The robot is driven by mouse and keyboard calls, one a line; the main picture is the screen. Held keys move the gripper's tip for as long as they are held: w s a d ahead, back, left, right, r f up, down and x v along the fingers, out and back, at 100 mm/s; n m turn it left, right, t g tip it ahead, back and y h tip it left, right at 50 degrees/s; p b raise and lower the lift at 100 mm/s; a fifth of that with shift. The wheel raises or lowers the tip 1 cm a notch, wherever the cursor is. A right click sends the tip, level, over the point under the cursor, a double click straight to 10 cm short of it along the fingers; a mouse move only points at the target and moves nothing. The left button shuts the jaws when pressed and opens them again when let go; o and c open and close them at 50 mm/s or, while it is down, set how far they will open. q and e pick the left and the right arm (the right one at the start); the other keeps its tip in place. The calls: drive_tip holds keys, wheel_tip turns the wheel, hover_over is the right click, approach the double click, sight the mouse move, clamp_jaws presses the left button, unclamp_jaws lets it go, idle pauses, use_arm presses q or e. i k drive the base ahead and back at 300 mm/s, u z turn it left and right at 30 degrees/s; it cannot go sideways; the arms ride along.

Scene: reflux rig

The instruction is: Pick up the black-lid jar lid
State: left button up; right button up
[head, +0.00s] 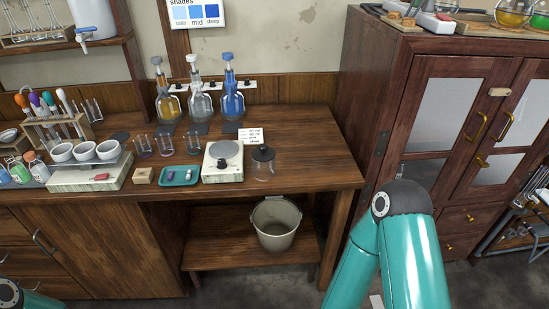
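A clear glass jar (264,169) with a black lid (263,153) stands near the right end of the wooden bench. The lid sits on top of the jar and seems to have a small knob. The jar is just right of a white hot plate or scale. Neither gripper is in view. A teal link of my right arm shows at the lower right, in front of the bench's right end. Only a small part of my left arm shows at the bottom left corner.
The white device (222,178) stands close left of the jar, a small card (250,137) behind it. Farther left is a teal tray (180,184). Several dispenser bottles stand behind. The bench (316,172) is clear right of the jar. A bucket (276,236) sits below; a cabinet (390,110) stands right.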

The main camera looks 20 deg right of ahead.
sight(263, 153)
drive_tip(key=u, duration=0.1)
drive_tip(key=i, duration=0.95)
drive_tip(key=z, duration=0.05)
